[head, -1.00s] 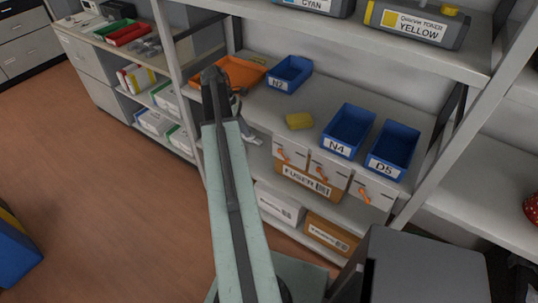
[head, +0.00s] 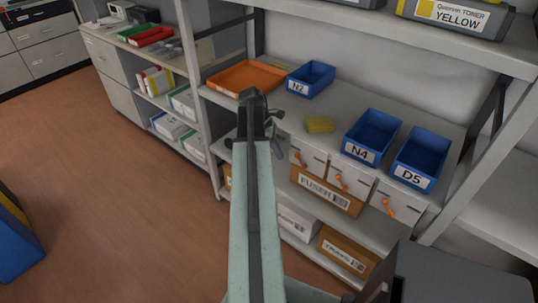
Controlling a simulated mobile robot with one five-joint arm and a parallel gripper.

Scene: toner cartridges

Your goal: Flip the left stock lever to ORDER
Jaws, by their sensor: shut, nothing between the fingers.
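Three white plates with orange levers are on the front edge of the middle shelf. The left stock lever (head: 302,159) is on the left plate (head: 313,161), and its orange handle slants down to the right. The middle lever (head: 341,182) and the right lever (head: 388,208) look much alike. The plate lettering is too small to read. My gripper (head: 279,150) is just left of the left plate, partly hidden behind my arm. It is shut and empty, and appears apart from the lever.
Below is a FUSER box (head: 327,192). A shelf post (head: 205,120) stands left of my arm.

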